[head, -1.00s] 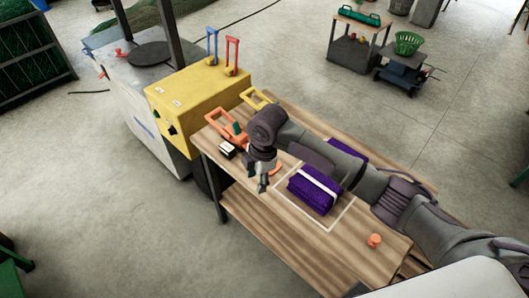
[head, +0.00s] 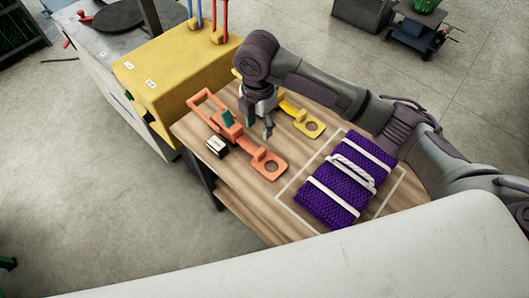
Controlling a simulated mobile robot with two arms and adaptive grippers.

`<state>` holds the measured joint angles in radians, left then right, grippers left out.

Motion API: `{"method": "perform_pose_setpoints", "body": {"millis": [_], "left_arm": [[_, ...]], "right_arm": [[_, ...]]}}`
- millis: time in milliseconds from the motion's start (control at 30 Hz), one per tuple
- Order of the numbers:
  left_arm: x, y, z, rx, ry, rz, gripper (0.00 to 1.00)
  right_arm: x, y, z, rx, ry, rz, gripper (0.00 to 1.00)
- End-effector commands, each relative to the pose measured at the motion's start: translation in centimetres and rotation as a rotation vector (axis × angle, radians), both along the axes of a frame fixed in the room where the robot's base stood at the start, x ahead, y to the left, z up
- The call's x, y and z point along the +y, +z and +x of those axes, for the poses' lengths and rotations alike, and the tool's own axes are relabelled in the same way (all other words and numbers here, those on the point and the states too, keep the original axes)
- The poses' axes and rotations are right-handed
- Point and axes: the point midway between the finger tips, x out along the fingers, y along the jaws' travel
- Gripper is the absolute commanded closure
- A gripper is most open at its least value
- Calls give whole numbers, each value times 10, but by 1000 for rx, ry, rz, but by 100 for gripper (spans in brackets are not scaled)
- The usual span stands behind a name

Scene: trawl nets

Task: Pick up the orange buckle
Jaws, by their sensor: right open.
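The orange buckle (head: 264,167) lies flat on the wooden table, a long piece with a loop at its upper left end, a teal part (head: 228,118) near its middle and a round hole at its lower right end. My right gripper (head: 257,132) points down, open and empty, beside the buckle's right edge in the picture, between it and a yellow buckle (head: 310,126). I cannot tell its exact height above the table. The yellow buckle is partly hidden behind my right gripper. My left gripper is not in view.
A small black and white block (head: 216,147) sits beside the orange buckle's left side. A purple folded net bundle with white straps (head: 334,196) lies inside a white outline on the table (head: 266,213). A yellow box (head: 171,66) with red and blue levers stands at the table's far left.

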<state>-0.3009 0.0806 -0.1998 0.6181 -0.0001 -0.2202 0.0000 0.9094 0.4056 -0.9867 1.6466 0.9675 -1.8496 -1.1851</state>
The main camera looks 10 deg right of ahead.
Motion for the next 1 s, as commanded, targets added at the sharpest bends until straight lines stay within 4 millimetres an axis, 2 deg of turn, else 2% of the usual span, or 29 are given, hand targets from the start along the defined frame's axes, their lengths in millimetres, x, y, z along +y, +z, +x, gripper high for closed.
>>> {"method": "perform_pose_setpoints", "body": {"millis": [167,400,500,733,1000], "left_arm": [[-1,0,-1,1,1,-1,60],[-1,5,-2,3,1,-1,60],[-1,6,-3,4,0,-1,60],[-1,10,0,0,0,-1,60],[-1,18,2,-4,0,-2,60]], "right_arm": [[0,-22,-1,4,-1,-1,52],[0,-68,0,4,-2,-1,52],[0,-81,0,4,-2,0,52],[-1,-97,2,2,-2,0,52],[-2,-135,6,2,-2,-1,52]]}}
